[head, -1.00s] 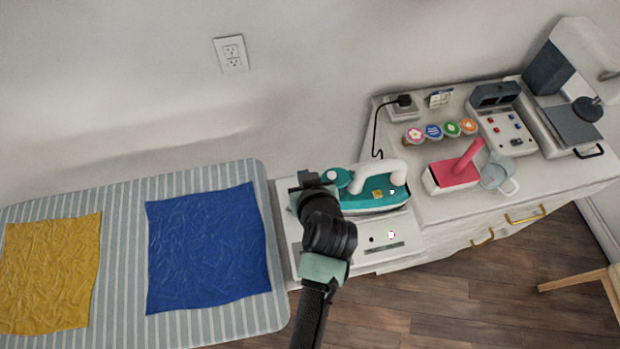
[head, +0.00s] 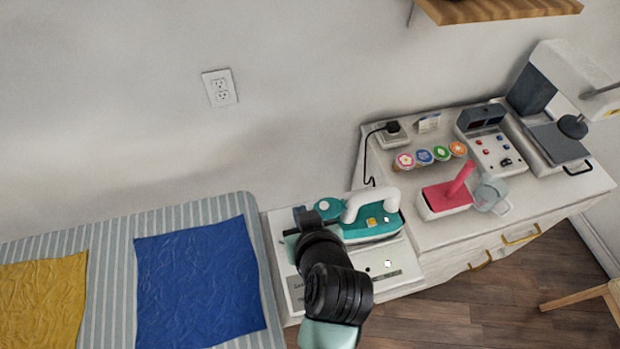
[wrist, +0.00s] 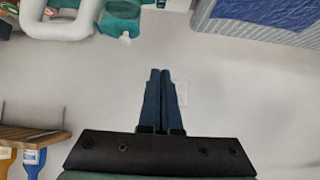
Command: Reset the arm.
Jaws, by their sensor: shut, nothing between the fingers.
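My arm reaches up from the bottom middle of the head view, and its end overlaps the left side of the iron's base. In the wrist view my gripper (wrist: 160,73) is shut, with its two dark fingers together and nothing between them. It points across the pale wall. The teal and white iron (head: 372,222) sits on its white base (head: 405,268), just right of my arm. The iron also shows at the top left of the wrist view (wrist: 118,20), apart from the fingertips. The fingers cannot be made out clearly in the head view.
The striped ironing board (head: 110,262) at left carries a blue cloth (head: 195,285) and a yellow cloth (head: 40,300). The cabinet (head: 440,235) at right holds a pink-handled tool (head: 447,193), a clear cup (head: 490,195) and machines. A wooden shelf (head: 495,10) juts from the wall above.

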